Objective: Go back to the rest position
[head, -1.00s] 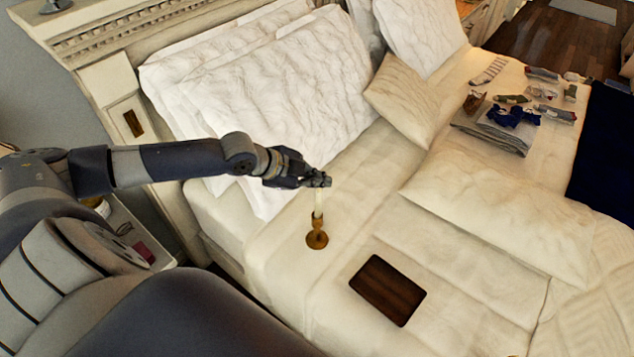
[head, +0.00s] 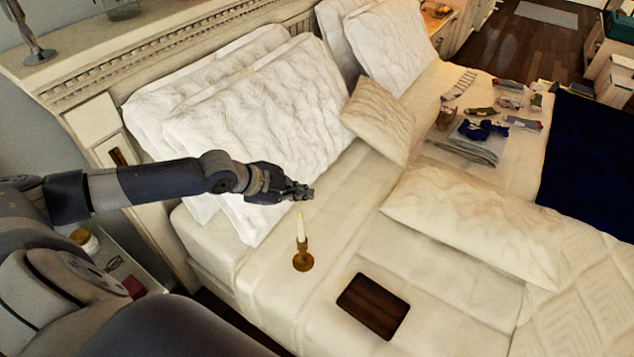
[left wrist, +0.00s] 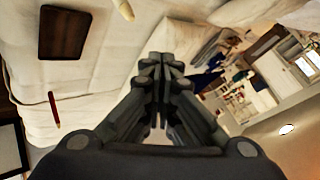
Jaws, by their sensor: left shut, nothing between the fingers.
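My left gripper (head: 300,191) is shut and empty in the head view, held above the bed at the end of my outstretched left arm. In the left wrist view its fingers (left wrist: 160,68) are closed together. A candle in a brass holder (head: 303,258) stands upright on the bed just below the gripper, apart from it. Part of the pale candle (left wrist: 124,9) shows at the top of the left wrist view. My right gripper is in neither view.
A dark brown board (head: 373,306) lies on the bed right of the candle. White pillows (head: 262,115) lean on the headboard behind my arm. A cream pillow (head: 470,222) lies mid-bed. Folded clothes (head: 465,147) and socks lie farther back. A nightstand is partly hidden at the left.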

